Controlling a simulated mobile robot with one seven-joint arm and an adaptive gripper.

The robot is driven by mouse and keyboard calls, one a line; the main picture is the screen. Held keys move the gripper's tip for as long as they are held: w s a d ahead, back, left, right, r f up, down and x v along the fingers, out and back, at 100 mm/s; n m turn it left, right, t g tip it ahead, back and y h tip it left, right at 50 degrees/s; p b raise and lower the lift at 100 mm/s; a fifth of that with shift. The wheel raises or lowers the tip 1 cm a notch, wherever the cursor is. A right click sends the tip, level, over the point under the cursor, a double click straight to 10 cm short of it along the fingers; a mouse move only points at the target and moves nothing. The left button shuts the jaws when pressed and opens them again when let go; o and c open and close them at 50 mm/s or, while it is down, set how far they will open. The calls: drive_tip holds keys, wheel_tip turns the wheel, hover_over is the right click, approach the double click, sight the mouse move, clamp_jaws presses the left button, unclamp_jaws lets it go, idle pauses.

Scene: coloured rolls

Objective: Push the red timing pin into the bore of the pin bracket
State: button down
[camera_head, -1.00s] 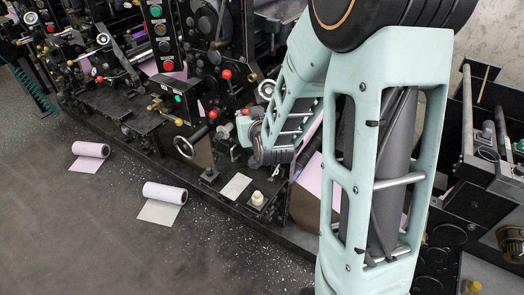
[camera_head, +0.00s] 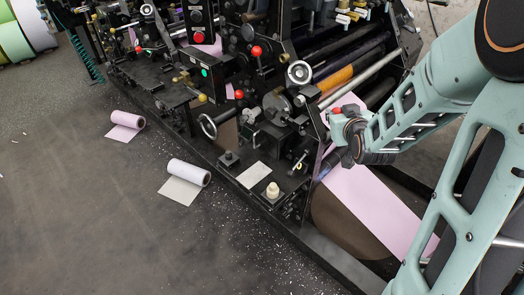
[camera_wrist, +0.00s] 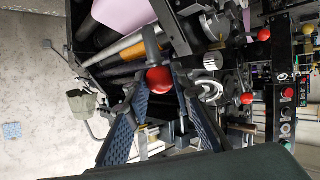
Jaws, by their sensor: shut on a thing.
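In the wrist view the round red head of the timing pin (camera_wrist: 158,80) sits between the tips of my gripper (camera_wrist: 160,84). The two blue-black textured fingers are shut on it. A dark grey shaft extends from beyond the red head, towards the top of that view. A dark block (camera_wrist: 172,30) of the machine lies beside this shaft; I cannot tell whether it is the pin bracket, and no bore is visible. In the head view my gripper (camera_head: 328,164) is small and dark at the press's right side, by the pink web. The pin cannot be made out there.
The black press (camera_head: 250,140) fills the middle, with levers, red knobs and handwheels close to my gripper. A pink paper web (camera_head: 375,200) runs down beside my arm. A pink roll (camera_head: 128,119) and a white roll (camera_head: 189,172) lie on the floor, which is clear at lower left.

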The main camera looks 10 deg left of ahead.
wheel_tip(320, 180, down, 20)
drive_tip(key=w+a+n+y+b, duration=0.1)
drive_tip(key=w+a+n+b, duration=0.15)
drive_tip(key=n+b, duration=1.5)
drive_tip(key=w+a+r+n+y+b, duration=0.1)
drive_tip(key=a+b, duration=0.3)
drive_tip(key=a, duration=0.6)
drive_tip(key=w+a+r+n+y+b, duration=0.2)
drive_tip(key=a+n+y+b, duration=0.1)
drive_tip(key=a, duration=0.7)
drive_tip(key=shift+a+y+b, duration=0.3)
drive_tip(key=shift+y+b, duration=0.4)
drive_tip(key=shift+b, duration=0.05)
drive_tip(key=shift+f+n+b, duration=0.15)
drive_tip(key=shift+n+b, duration=0.1)
drive_tip(key=shift+b, duration=0.15)
drive_tip(key=shift+w+d+p, duration=0.4)
drive_tip(key=shift+w+d, duration=0.55)
drive_tip(key=shift+w, duration=0.15)
drive_tip(key=shift+w+d+p, duration=0.35)
drive_tip(key=shift+w+d, duration=0.55)
drive_tip(key=shift+w, duration=0.2)
